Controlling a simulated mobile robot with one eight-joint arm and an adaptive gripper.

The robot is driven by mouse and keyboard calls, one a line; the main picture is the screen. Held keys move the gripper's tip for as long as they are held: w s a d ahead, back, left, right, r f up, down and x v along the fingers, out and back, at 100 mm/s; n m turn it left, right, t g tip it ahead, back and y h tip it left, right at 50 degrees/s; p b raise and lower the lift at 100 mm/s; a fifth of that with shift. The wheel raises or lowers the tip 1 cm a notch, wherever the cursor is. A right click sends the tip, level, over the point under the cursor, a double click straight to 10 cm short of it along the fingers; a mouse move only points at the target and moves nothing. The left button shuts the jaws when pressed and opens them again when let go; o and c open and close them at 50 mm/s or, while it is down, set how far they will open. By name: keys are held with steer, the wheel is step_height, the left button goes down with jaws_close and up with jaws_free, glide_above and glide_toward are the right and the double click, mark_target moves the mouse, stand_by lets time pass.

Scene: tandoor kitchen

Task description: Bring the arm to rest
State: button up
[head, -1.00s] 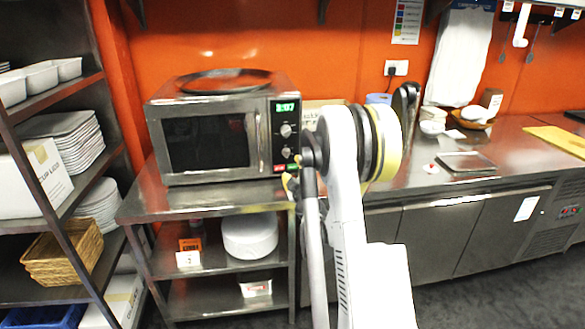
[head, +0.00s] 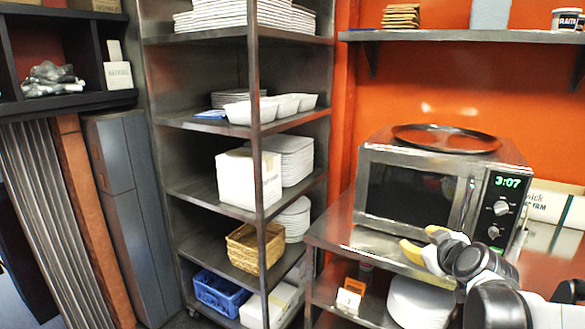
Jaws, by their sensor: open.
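My arm (head: 490,285) reaches in from the lower right corner of the head view. At its end my gripper (head: 420,243) is open, with two yellow-tipped fingers apart and nothing seen between them. In the picture it overlaps the front edge of the steel table (head: 335,232), before the microwave (head: 415,190). I cannot tell how far it is from the microwave or whether it touches anything. Part of my arm hides the table's right side.
A black round tray (head: 446,139) lies on the microwave. A steel rack (head: 223,160) with plates, white dishes, a white box (head: 245,178) and a wicker basket (head: 243,250) stands left. A wall shelf (head: 470,37) runs above. A grey cabinet (head: 130,200) stands far left.

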steer(key=s+a+f+m+g+y, duration=0.1)
steer(key=s+a+m+g+y, duration=0.15)
steer(key=s+a, duration=0.95)
steer(key=s+f+m+g+h, duration=0.1)
steer(key=s+f+g, duration=0.1)
steer(key=s, duration=0.5)
steer(key=s+a+f+m+g, duration=0.1)
steer(key=s+f+g, duration=0.1)
steer(key=s, duration=0.5)
steer(key=shift+s+f+h, duration=0.15)
steer(key=shift+f+h, duration=0.2)
steer(key=shift+f, duration=0.1)
steer(key=shift+a, duration=0.1)
